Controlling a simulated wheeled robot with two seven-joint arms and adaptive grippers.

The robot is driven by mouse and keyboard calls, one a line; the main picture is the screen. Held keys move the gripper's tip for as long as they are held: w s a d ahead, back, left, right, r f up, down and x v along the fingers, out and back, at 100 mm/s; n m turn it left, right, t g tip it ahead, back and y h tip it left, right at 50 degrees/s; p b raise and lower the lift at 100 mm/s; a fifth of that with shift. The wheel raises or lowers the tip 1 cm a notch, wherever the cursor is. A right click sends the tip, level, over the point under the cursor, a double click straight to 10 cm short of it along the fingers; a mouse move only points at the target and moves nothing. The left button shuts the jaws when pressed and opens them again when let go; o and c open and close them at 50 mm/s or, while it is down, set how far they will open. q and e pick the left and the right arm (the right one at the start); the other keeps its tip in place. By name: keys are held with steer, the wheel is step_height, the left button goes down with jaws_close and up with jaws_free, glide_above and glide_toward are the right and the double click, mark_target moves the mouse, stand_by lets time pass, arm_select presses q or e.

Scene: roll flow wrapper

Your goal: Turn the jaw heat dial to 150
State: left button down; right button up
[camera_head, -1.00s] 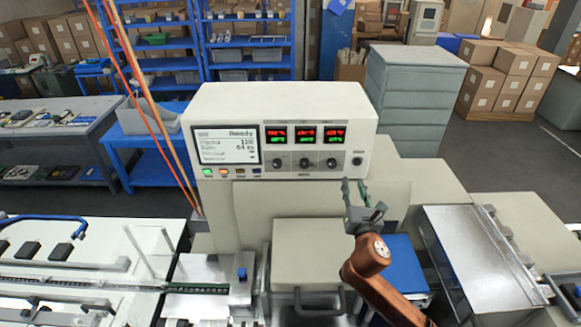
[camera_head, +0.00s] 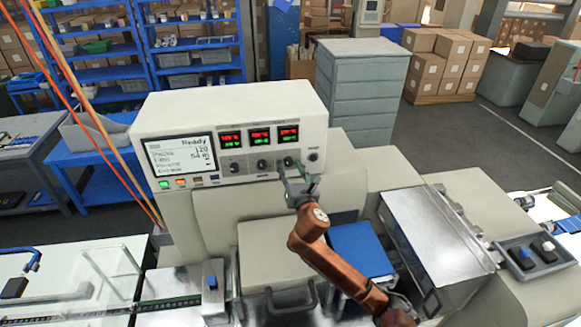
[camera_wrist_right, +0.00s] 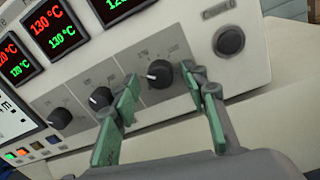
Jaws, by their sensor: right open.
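The control panel (camera_head: 235,128) carries three dark dials under three red-and-green displays. They are the left dial (camera_head: 235,167), the middle dial (camera_head: 262,165) and the right dial (camera_wrist_right: 159,74). Their labels are too small to read, so I cannot tell which is jaw heat. My right gripper (camera_head: 293,172) is open at the right dial. In the right wrist view its green-padded fingers (camera_wrist_right: 160,82) appear on either side of that dial, whose white mark points left. I cannot tell whether they touch it. My left gripper is out of view.
A round button (camera_wrist_right: 229,40) sits right of the right dial. The status screen (camera_head: 180,156) reads Ready. Below the panel are a beige cover with a handle (camera_head: 290,298) and a blue surface (camera_head: 360,250). A metal box (camera_head: 437,235) stands to the right.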

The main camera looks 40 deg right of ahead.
steer(key=shift+c, duration=0.7)
steer(key=shift+c, duration=0.9)
jaws_close()
